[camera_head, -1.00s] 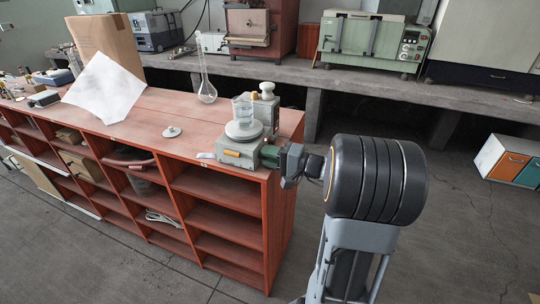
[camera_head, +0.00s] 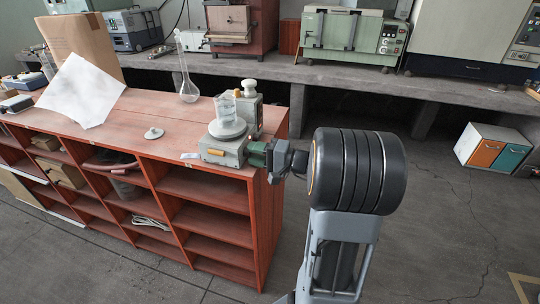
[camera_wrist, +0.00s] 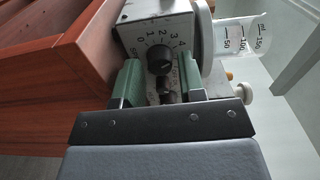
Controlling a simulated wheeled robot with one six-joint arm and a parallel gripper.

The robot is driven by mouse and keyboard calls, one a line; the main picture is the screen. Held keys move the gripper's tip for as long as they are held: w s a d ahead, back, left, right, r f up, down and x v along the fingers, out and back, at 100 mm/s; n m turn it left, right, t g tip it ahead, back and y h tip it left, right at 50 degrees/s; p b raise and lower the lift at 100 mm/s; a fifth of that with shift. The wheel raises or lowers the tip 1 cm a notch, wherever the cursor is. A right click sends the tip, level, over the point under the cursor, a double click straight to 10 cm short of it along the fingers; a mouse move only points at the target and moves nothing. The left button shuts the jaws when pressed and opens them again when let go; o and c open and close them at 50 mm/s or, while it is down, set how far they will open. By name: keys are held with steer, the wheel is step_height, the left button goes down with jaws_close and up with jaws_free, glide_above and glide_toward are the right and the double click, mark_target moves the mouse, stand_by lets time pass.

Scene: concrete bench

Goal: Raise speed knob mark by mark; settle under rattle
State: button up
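The stirrer (camera_head: 222,148), a grey box with a round white plate, stands at the right end of the red bench. A clear graduated beaker (camera_head: 226,108) stands on its plate and also shows in the wrist view (camera_wrist: 242,38). The black speed knob (camera_wrist: 160,57) is on the box's grey face, with printed numbers around its upper side. Its pointer setting is not clear. My gripper (camera_wrist: 158,66) has its two green fingers on either side of the knob, with narrow gaps showing. In the head view my gripper (camera_head: 258,154) is at the stirrer's right side.
A small grey unit with a white-topped knob (camera_head: 248,88) stands behind the stirrer. A glass flask (camera_head: 187,80), a white lid (camera_head: 153,133) and a white sheet (camera_head: 82,90) are farther left on the red bench (camera_head: 120,115). Open floor lies right of the bench.

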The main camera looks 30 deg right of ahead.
steer(key=v, duration=1.3)
steer(key=shift+s, duration=0.2)
steer(key=shift+d, duration=0.15)
steer(key=s+a+f+m+g+h+p, duration=0.2)
steer(key=s+a+f+g+h+p, duration=0.3)
steer(key=g, duration=0.5)
steer(key=s+a+r+n+h+p, duration=0.1)
steer(key=a+r+n+h+p, duration=0.6)
steer(key=a+r+n+p, duration=0.3)
steer(key=a+r+n, duration=0.1)
steer(key=a+r, duration=0.3)
steer(key=r, duration=0.1)
steer(key=shift+p, duration=0.3)
steer(key=shift+s, duration=0.1)
stand_by(1.3)
